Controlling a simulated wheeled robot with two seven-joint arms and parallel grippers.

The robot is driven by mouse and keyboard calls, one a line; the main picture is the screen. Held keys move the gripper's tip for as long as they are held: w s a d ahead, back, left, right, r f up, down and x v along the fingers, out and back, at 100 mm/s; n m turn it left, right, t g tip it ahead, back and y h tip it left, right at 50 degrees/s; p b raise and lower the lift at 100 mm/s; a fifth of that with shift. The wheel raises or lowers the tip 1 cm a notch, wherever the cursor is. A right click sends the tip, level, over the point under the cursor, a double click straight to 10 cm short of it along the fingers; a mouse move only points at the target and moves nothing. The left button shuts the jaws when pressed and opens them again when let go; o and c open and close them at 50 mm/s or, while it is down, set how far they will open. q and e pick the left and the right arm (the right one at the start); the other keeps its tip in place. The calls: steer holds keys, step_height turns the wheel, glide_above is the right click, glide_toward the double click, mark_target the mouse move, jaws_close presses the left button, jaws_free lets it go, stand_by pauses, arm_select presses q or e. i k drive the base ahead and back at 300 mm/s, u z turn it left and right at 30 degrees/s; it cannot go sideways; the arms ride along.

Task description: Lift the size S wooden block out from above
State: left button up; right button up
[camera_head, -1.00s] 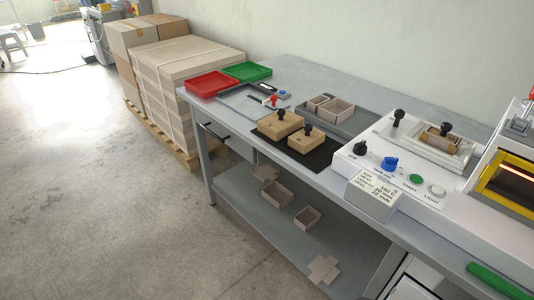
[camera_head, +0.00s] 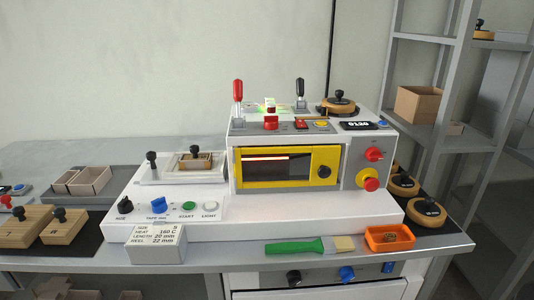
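A small wooden block (camera_head: 187,163) with a black knob on top sits in the recessed white plate of the machine's left part. It appears to be seated inside a small brown box, but the detail is too small to be sure. I cannot read a size letter on it. A card (camera_head: 156,236) on the machine's front reads size S. Two larger wooden blocks, a nearer one (camera_head: 62,232) and one farther left (camera_head: 22,236), stand on a black mat at the left, each with a black knob. Neither of my grippers is in view.
The white machine (camera_head: 240,210) has a yellow-framed window (camera_head: 285,167) and a black lever (camera_head: 152,168) left of the block. A green-handled brush (camera_head: 294,247) and an orange tray (camera_head: 374,239) lie in front. Open boxes (camera_head: 93,180) stand left. Grey shelves (camera_head: 432,130) rise at the right.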

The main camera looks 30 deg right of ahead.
mark_target(195, 149)
steer(key=z, duration=0.75)
steer(key=k, duration=0.95)
steer(key=u, duration=1.65)
steer(key=i, duration=0.9)
steer(key=z, duration=0.55)
steer(key=i, duration=0.85)
steer(key=z, duration=0.85)
